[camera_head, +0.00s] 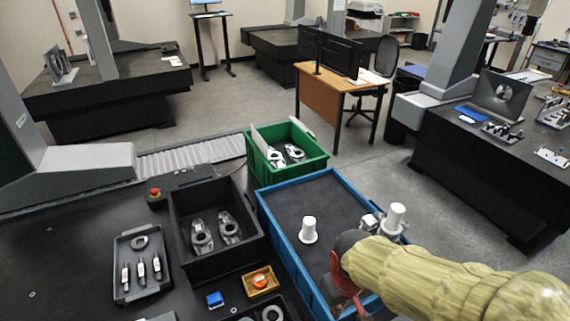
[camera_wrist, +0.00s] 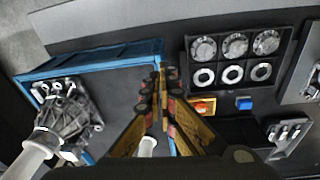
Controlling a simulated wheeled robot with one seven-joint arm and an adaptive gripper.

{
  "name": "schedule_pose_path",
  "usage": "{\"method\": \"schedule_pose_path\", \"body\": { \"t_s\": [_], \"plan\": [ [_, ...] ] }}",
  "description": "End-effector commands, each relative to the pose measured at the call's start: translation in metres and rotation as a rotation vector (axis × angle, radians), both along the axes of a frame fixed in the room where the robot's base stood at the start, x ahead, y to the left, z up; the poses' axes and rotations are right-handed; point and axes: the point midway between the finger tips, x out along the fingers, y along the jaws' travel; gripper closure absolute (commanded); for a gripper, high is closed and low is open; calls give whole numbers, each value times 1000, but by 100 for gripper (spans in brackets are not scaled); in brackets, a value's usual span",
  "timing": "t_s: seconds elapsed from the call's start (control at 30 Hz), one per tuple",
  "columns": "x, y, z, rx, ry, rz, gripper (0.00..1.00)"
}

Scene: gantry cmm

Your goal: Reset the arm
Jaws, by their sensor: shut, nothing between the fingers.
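My gripper (camera_wrist: 162,88) shows in the wrist view with its orange and black fingers together and nothing between them. In the head view my arm, in a yellowish cover, reaches in from the lower right. It hides most of the gripper (camera_head: 347,290), which is above the near part of the blue-rimmed tray (camera_head: 285,236). A white cylinder (camera_head: 309,229) stands in that tray. A grey metal housing (camera_wrist: 68,118) with a white cylinder (camera_wrist: 36,150) is at the left in the wrist view, apart from the fingers. The arm partly hides this housing (camera_head: 372,221) in the head view.
A black bin (camera_head: 208,256) with metal parts and a green bin (camera_head: 318,165) adjoin the blue-rimmed tray. An orange box (camera_head: 262,281) and a blue block (camera_head: 215,299) lie nearby. The blue-rimmed tray's middle is mostly clear.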

Motion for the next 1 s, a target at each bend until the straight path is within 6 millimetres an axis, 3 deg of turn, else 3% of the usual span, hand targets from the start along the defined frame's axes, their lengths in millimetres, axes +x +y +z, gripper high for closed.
{"method": "schedule_pose_path", "body": {
  "t_s": [0.03, 0.23, 0.5, 1.0],
  "plan": [
    [-12, -9, 21, 18, -19, -53, 100],
    [-53, -34, 87, 85, -112, -206, 100],
    [-63, -58, 151, 130, -334, -295, 100],
    [-63, -66, 158, 128, -360, -320, 100]
  ]
}}
